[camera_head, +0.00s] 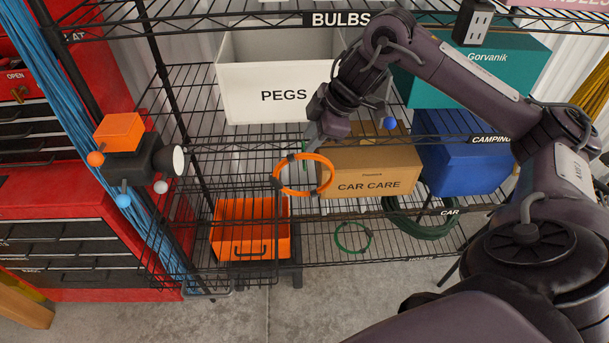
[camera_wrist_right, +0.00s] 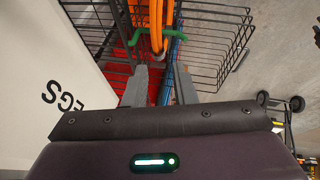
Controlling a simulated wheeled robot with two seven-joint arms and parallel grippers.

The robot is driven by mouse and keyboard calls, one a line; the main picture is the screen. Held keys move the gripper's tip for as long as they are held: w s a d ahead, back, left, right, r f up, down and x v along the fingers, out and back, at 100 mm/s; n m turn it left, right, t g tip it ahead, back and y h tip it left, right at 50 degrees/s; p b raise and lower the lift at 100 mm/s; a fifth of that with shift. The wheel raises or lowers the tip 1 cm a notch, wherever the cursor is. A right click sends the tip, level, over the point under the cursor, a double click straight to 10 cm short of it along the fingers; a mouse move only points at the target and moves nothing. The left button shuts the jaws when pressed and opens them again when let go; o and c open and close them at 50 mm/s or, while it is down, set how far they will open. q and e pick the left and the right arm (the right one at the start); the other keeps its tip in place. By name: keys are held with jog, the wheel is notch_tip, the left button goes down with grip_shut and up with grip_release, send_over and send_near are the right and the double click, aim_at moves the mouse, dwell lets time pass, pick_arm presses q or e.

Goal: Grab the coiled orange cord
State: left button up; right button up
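The coiled orange cord (camera_head: 329,178) is a ring with dark ties, at the front of the wire rack before the cardboard CAR CARE box. In the right wrist view the cord (camera_wrist_right: 160,22) stands edge-on, just beyond and between my fingertips. My right gripper (camera_head: 310,143) is at the upper part of the ring. In the wrist view its two fingers (camera_wrist_right: 160,72) are apart, with the cord's lower end near their tips; I cannot tell whether they touch it. A green piece (camera_wrist_right: 140,37) crosses the cord there. My left gripper is not in view.
A white PEGS bin (camera_head: 280,100) stands above and the CAR CARE box (camera_head: 370,170) behind. A wire basket (camera_wrist_right: 215,45) is close to the right finger in the wrist view. An orange bin (camera_head: 235,225) and green cord coil (camera_head: 352,250) are lower. A red tool chest (camera_head: 65,205) stands left.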

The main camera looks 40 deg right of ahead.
aim_at(306, 154)
jog(key=f+p, duration=0.1)
jog(key=w+f+p, duration=0.1)
jog(key=f, duration=0.1)
jog(key=f+p, duration=0.1)
jog(key=f, duration=0.1)
jog(key=shift+w+d+f, duration=0.15)
jog(key=shift+w, duration=0.2)
jog(key=shift+w+f, duration=0.2)
jog(key=shift+f, duration=0.2)
grip_shut()
